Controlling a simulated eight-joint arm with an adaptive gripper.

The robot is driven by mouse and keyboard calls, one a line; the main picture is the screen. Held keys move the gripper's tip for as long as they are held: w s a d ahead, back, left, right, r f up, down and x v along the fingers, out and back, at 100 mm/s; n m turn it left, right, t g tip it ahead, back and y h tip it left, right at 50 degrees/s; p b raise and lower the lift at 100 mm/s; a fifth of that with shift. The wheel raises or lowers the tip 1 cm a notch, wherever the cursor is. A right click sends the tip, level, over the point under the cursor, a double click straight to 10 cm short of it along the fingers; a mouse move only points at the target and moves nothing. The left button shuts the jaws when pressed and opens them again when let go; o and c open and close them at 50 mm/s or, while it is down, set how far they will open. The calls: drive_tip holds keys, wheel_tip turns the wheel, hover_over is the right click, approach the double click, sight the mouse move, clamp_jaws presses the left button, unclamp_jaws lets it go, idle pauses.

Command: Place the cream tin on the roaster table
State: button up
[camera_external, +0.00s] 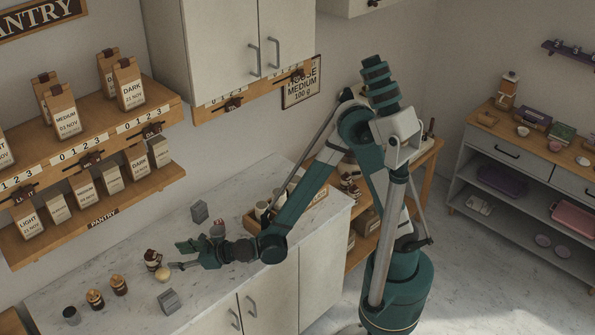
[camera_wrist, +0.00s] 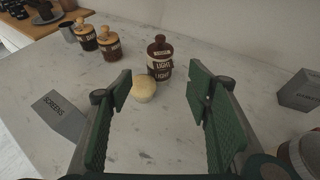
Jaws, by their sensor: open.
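A small rounded pale-cream object (camera_external: 162,274), apparently the cream tin, sits on the marble counter; it also shows in the wrist view (camera_wrist: 144,90). My gripper (camera_external: 176,265) is just right of it in the external view. In the wrist view, my gripper (camera_wrist: 163,92) is open and empty, with the cream tin ahead, closer to the left finger. I see no contact. A wooden table (camera_wrist: 38,31) lies beyond the counter at the wrist view's upper left, with dark items on it. I cannot tell if it is the roaster table.
A brown LIGHT bottle (camera_wrist: 159,60) stands right behind the cream tin. Two brown jars (camera_wrist: 87,39) (camera_wrist: 109,45) and a metal cup (camera_wrist: 68,33) stand farther left. Grey blocks (camera_wrist: 62,117) (camera_wrist: 301,93) flank my gripper. Shelves with bags (camera_external: 66,117) hang above the counter.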

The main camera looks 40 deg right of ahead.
drive_tip(key=w+d+r+m+h, duration=0.1)
drive_tip(key=w+d+r+m, duration=0.15)
drive_tip(key=d, duration=0.45)
drive_tip(key=w+d+r+m+h, duration=0.1)
drive_tip(key=w+d+r+m, duration=0.1)
drive_tip(key=d+m, duration=0.35)
drive_tip(key=w+d+r+m+h, duration=0.1)
drive_tip(key=w+d+r+m, duration=0.15)
drive_tip(key=d, duration=0.55)
drive_tip(key=d+r+m+g+h, duration=0.1)
drive_tip(key=d+r+m+h, duration=0.2)
drive_tip(key=d+m, duration=1.15)
drive_tip(key=s+d+m+g+h, duration=0.1)
drive_tip(key=s+d+m, duration=0.3)
drive_tip(key=d, duration=0.7)
drive_tip(key=s+d+m+g, duration=0.15)
drive_tip(key=s+d, duration=0.35)
drive_tip(key=d, duration=0.6)
drive_tip(key=s+d+m+g, duration=0.1)
drive_tip(key=s+d+m, duration=0.8)
drive_tip(key=s+m, duration=0.3)
drive_tip(key=shift+s+d+f, duration=0.35)
drive_tip(key=shift+s+d, duration=0.05)
drive_tip(key=shift+s, duration=0.05)
drive_tip(key=shift+o, duration=0.3)
drive_tip(key=shift+w, duration=0.1)
